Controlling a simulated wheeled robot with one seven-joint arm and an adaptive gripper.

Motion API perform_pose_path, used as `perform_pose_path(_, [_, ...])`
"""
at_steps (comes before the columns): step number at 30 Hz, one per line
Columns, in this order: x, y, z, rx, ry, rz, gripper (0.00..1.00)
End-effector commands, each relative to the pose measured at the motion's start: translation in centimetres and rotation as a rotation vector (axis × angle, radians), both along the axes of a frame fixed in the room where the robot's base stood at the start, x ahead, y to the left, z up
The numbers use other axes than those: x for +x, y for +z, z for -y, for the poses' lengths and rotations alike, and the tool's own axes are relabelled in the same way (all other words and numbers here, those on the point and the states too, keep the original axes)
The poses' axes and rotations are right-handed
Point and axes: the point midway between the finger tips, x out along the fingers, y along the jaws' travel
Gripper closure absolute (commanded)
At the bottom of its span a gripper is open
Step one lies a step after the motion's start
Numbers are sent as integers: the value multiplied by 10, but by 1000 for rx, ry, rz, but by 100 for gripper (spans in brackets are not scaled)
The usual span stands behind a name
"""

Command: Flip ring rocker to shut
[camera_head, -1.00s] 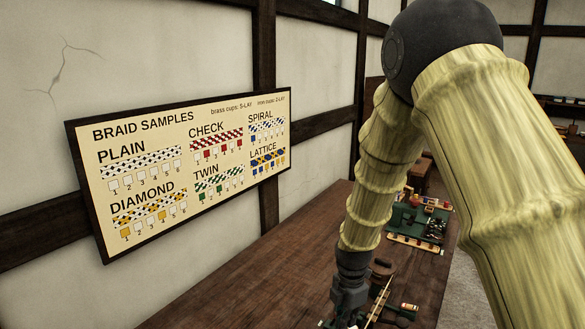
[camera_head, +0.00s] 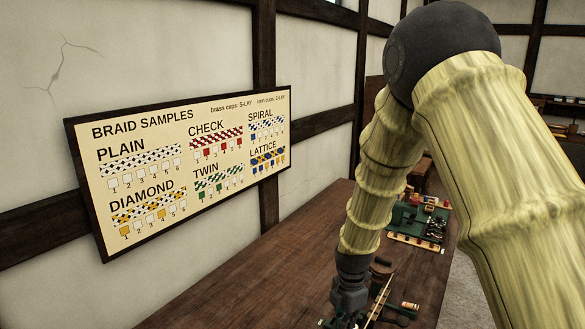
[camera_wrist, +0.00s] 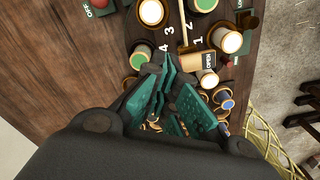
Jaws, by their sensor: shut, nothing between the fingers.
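My gripper (camera_wrist: 176,78) is shut and empty, its green-padded fingers pointing down over the work board in the wrist view. In the head view my gripper (camera_head: 346,300) is low at the bottom edge, over the bench. A dark plate marked OPEN (camera_wrist: 209,60) lies just beyond and to the right of the fingertips, with a pale piece beside it. I cannot clearly make out the ring rocker itself; the fingers hide part of that area. I cannot tell whether the fingers touch anything.
Several bobbins with white or green tops, such as one white-topped bobbin (camera_wrist: 229,41), stand close around the fingers. A red knob (camera_wrist: 100,3) by an OFF plate (camera_wrist: 90,10) is at the upper left. The wooden bench (camera_head: 275,272) has bare room left of my arm.

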Motion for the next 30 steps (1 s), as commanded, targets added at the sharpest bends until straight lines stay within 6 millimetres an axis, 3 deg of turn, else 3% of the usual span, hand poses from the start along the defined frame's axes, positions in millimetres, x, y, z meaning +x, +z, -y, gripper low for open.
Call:
perform_pose_path(17, [0, -7, 0, 0, 0, 0, 100])
perform_pose_path(30, [0, 19, 0, 0, 0, 1, 100])
